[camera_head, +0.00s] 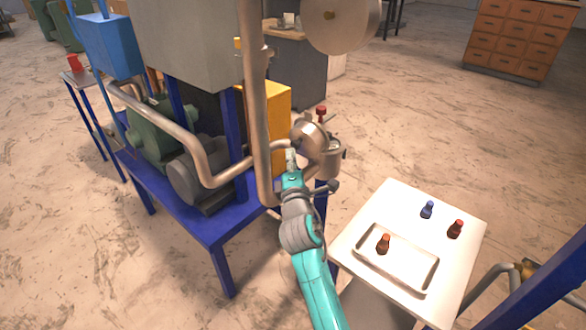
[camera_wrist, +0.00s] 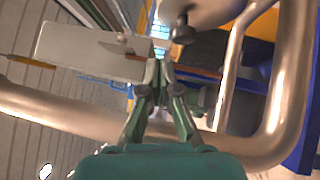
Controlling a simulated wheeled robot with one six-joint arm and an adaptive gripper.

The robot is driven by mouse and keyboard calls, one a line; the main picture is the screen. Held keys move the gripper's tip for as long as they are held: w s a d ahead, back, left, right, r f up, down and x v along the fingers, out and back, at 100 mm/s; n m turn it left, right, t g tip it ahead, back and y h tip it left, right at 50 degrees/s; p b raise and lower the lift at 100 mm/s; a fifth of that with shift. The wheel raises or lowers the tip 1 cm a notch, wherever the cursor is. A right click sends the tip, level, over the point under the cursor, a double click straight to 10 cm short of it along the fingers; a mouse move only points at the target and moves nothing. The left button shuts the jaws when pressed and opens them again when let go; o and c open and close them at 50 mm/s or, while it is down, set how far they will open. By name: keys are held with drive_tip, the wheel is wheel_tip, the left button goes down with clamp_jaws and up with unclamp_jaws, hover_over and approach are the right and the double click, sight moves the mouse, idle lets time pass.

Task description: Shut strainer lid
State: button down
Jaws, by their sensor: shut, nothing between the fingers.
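The strainer (camera_head: 332,166) is a small metal pot on the right end of the blue pump frame. Its round metal lid (camera_head: 312,140) stands raised and tilted at the pot's left side. A rounded metal part with a dark knob, which looks like the lid (camera_wrist: 198,10), shows at the top of the wrist view. My gripper (camera_head: 290,152) is close to the lid's left side. Its fingers (camera_wrist: 158,68) are together and empty in the wrist view. I cannot tell whether they touch the lid. The strainer's opening is mostly hidden.
A thick vertical pipe (camera_head: 254,110) rises just left of my gripper, and a bent pipe (camera_wrist: 270,135) crosses the wrist view. A white table (camera_head: 460,270) at the right holds a tray (camera_head: 410,278) and several small bottles. Open floor lies beyond.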

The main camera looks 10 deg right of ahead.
sight(298, 131)
drive_tip(key=w+d, duration=0.1)
drive_tip(key=w+d+r, duration=0.1)
drive_tip(key=w, duration=0.1)
drive_tip(key=w+d, duration=0.1)
drive_tip(key=shift+w+r, duration=0.15)
drive_tip(key=shift+w, duration=0.25)
drive_tip(key=shift+w+d+r, duration=0.1)
drive_tip(key=shift+w+d, duration=0.15)
drive_tip(key=shift+d, duration=0.05)
